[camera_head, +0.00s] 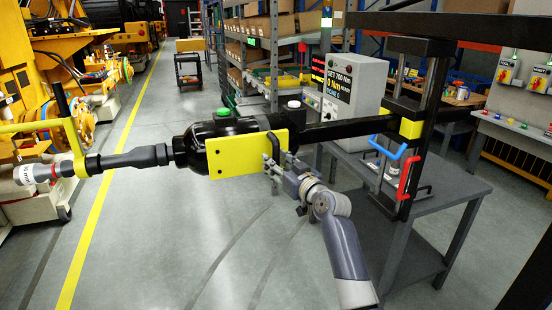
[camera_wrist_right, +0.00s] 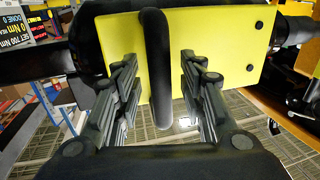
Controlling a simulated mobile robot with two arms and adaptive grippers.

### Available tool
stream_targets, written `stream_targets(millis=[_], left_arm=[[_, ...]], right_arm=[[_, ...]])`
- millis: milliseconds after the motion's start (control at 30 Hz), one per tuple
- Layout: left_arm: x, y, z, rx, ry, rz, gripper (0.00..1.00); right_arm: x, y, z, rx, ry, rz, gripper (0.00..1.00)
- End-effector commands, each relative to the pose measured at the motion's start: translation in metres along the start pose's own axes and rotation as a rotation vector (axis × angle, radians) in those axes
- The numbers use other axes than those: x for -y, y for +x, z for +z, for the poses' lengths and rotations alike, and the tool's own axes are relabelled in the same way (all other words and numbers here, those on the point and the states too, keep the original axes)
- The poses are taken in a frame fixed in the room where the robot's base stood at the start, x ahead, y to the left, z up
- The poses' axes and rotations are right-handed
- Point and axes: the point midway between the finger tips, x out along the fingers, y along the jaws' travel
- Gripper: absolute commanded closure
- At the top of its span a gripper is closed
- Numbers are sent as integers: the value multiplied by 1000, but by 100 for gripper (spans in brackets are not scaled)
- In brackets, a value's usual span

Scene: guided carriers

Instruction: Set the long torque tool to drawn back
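The long torque tool (camera_head: 196,146) hangs level in the head view, with a black body, a green button on top and a yellow side plate (camera_head: 222,157). Its dark nose (camera_head: 135,157) runs left through a yellow bracket to a light socket end (camera_head: 35,173). A black arm (camera_head: 350,127) joins it to a dark post on the right. My right gripper (camera_head: 274,158) is at the plate's right end. In the right wrist view, its open fingers (camera_wrist_right: 160,85) stand either side of a black handle bar (camera_wrist_right: 155,50), with gaps visible on both sides. My left gripper is not in view.
A grey controller (camera_head: 352,85) reading SET 700 Nm and 0 Nm stands on a grey table (camera_head: 455,185) at right. The post (camera_head: 425,120) carries blue and red handles. Yellow machinery (camera_head: 30,70) stands at left. The floor below the tool is clear.

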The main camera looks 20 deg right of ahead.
Motion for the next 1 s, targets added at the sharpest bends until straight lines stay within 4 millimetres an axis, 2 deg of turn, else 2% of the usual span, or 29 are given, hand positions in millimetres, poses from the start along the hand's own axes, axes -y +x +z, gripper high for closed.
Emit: stream_targets(millis=[200, 467, 633, 867, 1000], left_arm=[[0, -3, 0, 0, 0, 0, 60], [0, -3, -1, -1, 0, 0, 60], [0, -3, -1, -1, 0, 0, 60], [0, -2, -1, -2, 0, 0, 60], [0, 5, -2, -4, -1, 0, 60]], right_arm=[[0, 8, 0, 1, 0, 0, 62], [0, 9, 0, 0, 0, 0, 62], [0, 8, 0, 0, 0, 0, 98], [0, 9, 0, 0, -1, 0, 100], [-4, 11, 2, -2, -2, 1, 100]])
